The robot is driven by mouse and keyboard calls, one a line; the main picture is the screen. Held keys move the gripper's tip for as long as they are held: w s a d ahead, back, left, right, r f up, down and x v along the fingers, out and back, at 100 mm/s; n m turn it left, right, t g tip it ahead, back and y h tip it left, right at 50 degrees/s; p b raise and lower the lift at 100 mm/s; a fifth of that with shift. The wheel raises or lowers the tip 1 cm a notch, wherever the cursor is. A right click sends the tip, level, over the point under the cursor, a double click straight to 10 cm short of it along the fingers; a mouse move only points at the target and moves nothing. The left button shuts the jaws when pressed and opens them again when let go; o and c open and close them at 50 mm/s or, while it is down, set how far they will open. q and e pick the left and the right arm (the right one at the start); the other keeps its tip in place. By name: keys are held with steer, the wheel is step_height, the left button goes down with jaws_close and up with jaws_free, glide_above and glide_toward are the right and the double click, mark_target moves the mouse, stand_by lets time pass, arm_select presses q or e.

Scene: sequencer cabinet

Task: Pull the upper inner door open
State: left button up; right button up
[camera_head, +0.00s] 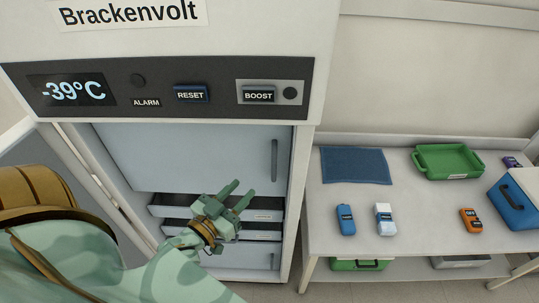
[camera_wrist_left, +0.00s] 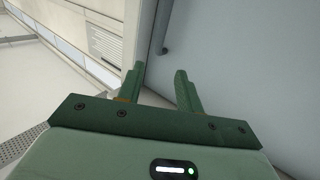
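The upper inner door (camera_head: 190,158) is a pale blue panel inside the cabinet, and it looks shut. Its dark vertical handle (camera_head: 274,160) is near the door's right edge. My left gripper (camera_head: 243,193) is in front of the cabinet, below and left of the handle, and apart from it in the head view. Its two green fingers are spread with nothing between them. The left wrist view also shows the open fingers (camera_wrist_left: 160,88) before a pale blue panel (camera_wrist_left: 240,60) with a dark handle (camera_wrist_left: 167,28) beyond them. My right gripper is not in view.
Drawers (camera_head: 168,210) show below the upper inner door, partly hidden by my left arm. The cabinet's outer door stands open at the left. A bench (camera_head: 330,225) at the right carries a blue mat (camera_head: 355,166), a green tray (camera_head: 418,165), a blue box (camera_head: 513,205) and small devices.

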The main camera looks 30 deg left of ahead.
mark_target(273, 159)
arm_select(q)
steer(key=w, duration=0.4)
steer(key=w+p, duration=0.1)
steer(key=w, duration=0.8)
steer(key=shift+w+d, duration=0.3)
jaws_close()
